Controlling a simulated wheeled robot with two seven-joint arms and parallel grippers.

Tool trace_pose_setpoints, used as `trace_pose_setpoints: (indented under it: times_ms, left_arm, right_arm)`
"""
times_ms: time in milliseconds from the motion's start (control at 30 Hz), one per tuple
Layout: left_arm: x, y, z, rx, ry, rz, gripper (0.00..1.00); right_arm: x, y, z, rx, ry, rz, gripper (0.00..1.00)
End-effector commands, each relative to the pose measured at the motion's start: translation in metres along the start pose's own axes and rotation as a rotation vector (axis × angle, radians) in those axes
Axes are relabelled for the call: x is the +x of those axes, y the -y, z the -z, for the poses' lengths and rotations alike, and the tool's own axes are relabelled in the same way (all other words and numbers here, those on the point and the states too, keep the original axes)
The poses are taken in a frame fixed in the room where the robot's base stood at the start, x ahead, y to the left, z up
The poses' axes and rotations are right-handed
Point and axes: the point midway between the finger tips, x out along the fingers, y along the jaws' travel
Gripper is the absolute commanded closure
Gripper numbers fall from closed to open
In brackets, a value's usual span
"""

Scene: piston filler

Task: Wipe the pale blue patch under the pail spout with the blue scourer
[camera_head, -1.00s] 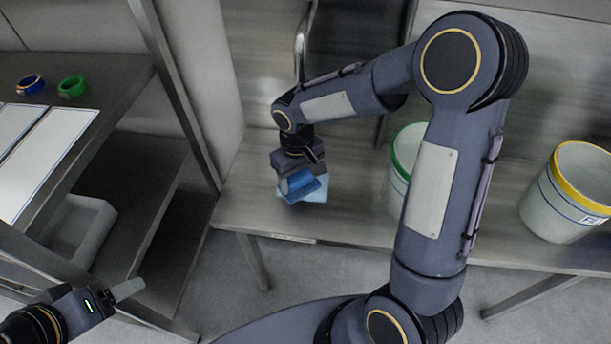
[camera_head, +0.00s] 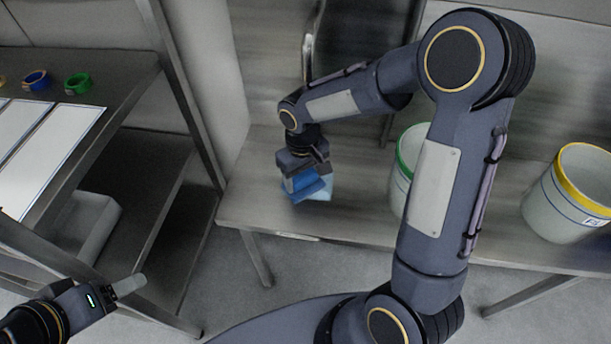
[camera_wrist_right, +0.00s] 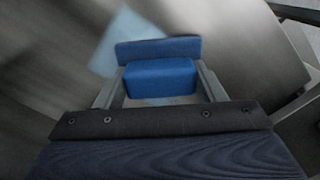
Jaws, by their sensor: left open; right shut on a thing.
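My right gripper (camera_wrist_right: 160,88) is shut on the blue scourer (camera_wrist_right: 160,78), which fills the space between the fingers in the right wrist view. In the head view the scourer (camera_head: 306,188) is low over the metal bench, at the pale blue patch (camera_head: 325,190). The patch (camera_wrist_right: 118,38) also shows beyond the scourer in the right wrist view, partly hidden by it. I cannot tell whether the scourer touches the bench. My left gripper (camera_head: 130,286) is open and empty at the lower left, away from the bench. A curved metal spout (camera_head: 308,55) stands behind the right gripper.
A green-rimmed pail (camera_head: 403,170) stands on the bench (camera_head: 255,200), partly behind my right arm. A yellow-rimmed pail (camera_head: 566,200) stands at the right. A left rack holds a blue ring (camera_head: 36,80), a green ring (camera_head: 78,83) and white sheets (camera_head: 50,140); a bin (camera_head: 92,228) sits below.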

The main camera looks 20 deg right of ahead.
Motion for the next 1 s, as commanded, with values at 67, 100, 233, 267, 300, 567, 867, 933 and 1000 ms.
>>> trace_pose_setpoints:
  times_ms: [67,100,233,267,300,567,867,933,1000]
  left_arm:
    - [-0.003,-0.001,0.002,0.000,0.000,0.000,0.36]
    - [-0.003,-0.001,0.002,0.000,0.000,0.000,0.36]
    - [-0.004,-0.002,0.002,0.000,0.000,0.000,0.36]
    - [-0.004,-0.002,0.002,0.000,0.000,0.000,0.36]
    - [-0.004,-0.002,0.002,0.000,0.000,0.000,0.36]
    - [-0.006,-0.003,0.003,0.000,0.000,0.000,0.36]
    - [-0.005,-0.002,0.003,0.000,0.000,0.000,0.36]
    - [-0.005,-0.002,0.003,0.000,0.000,0.000,0.36]
    - [-0.005,-0.002,0.003,0.000,0.000,0.000,0.36]
  right_arm:
    - [-0.013,0.007,0.006,-0.027,-0.024,0.001,0.58]
    - [-0.013,0.006,0.006,-0.027,-0.024,0.001,0.58]
    - [-0.014,0.002,0.003,-0.027,-0.026,-0.001,0.58]
    - [-0.015,0.001,0.002,-0.027,-0.027,-0.001,0.58]
    - [-0.015,-0.002,-0.001,-0.027,-0.027,-0.001,0.58]
    - [-0.017,-0.020,-0.017,-0.020,-0.030,-0.001,0.58]
    - [-0.012,-0.030,-0.026,-0.017,-0.026,-0.001,0.58]
    - [-0.011,-0.034,-0.030,-0.016,-0.024,-0.001,0.58]
    - [-0.010,-0.038,-0.035,-0.016,-0.022,-0.001,0.58]
